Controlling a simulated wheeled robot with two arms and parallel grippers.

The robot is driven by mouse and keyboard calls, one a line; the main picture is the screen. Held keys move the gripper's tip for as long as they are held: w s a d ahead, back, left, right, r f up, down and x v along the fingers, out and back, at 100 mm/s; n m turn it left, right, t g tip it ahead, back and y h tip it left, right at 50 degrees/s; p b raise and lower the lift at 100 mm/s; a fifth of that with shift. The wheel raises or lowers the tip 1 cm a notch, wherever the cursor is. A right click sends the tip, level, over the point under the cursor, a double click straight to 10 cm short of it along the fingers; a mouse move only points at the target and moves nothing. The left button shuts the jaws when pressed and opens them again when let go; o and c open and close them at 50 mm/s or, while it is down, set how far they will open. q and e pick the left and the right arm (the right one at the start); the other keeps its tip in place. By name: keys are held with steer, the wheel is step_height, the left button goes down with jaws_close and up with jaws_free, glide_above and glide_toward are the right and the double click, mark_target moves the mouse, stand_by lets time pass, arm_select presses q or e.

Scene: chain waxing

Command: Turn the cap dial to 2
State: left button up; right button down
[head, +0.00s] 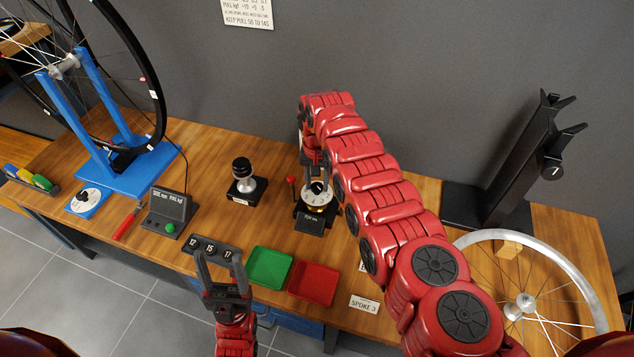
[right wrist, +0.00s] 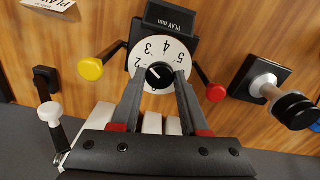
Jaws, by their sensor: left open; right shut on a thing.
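The cap dial is a white numbered disc with a black centre knob (right wrist: 159,76); the disc's digits run around its upper edge in the right wrist view, with 2 at the left. A pale mark on the knob points to the upper left, roughly toward the low digits; I cannot tell exactly which. The dial (head: 318,194) also shows in the head view, on its black stand. My right gripper (right wrist: 160,84) has its fingertips on either side of the knob and is shut on it. My left gripper (head: 219,258) is open and empty at the table's front edge, by the 12/15/17 block.
A green tray (head: 269,266) and a red tray (head: 314,283) lie before the dial stand. Yellow (right wrist: 90,69) and red (right wrist: 216,93) knobbed levers flank the dial. A black-and-silver device (head: 244,180) stands left of it. A wheel (head: 520,305) lies at the right.

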steer(key=n+b, duration=0.1)
steer(key=n, duration=0.3)
steer(key=shift+f, duration=0.1)
steer(key=shift+n+b, duration=0.55)
steer(key=shift+n, duration=0.85)
steer(key=shift+c, duration=2.1)
jaws_free()
steer(key=shift+r, duration=0.2)
